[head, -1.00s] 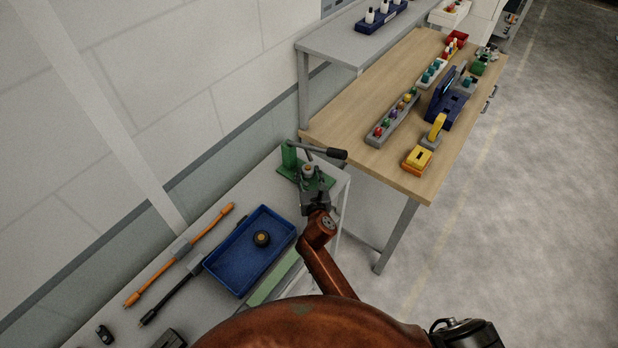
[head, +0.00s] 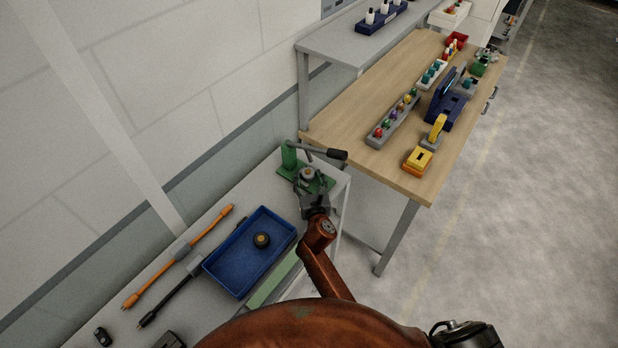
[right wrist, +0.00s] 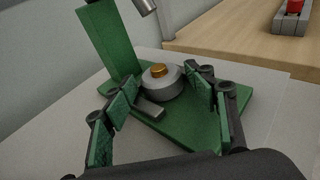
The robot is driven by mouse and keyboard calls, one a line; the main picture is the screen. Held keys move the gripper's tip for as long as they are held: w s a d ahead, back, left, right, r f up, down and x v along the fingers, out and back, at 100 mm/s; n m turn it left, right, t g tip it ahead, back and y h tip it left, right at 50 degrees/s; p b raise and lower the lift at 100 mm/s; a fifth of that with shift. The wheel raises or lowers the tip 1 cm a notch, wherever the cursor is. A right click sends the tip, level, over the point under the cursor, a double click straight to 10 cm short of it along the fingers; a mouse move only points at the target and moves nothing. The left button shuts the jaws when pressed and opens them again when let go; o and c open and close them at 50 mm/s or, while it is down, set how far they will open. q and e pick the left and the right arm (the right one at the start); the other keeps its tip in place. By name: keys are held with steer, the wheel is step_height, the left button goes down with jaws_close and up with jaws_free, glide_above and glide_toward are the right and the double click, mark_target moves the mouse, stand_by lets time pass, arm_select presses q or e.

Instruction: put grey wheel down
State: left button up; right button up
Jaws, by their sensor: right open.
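The grey wheel (right wrist: 158,83), with a brass hub on top, sits on the base of a green press (right wrist: 186,133) in the right wrist view. It also shows in the head view (head: 308,174). My right gripper (right wrist: 166,96) is open, with one finger on either side and the wheel a little beyond the fingertips. In the head view my right gripper (head: 312,193) is just in front of the wheel. A grey metal piece lies at the wheel's near side. My left gripper does not show.
The press's dark lever handle (head: 337,155) juts right. A wooden table (head: 345,125) with several parts stands behind.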

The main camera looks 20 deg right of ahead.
steer(key=shift+s, duration=0.2)
steer(key=p+v, duration=0.1)
steer(key=v, duration=1)
steer(key=shift+s+r, duration=0.15)
steer(key=shift+s, duration=0.2)
steer(key=shift+d, duration=0.1)
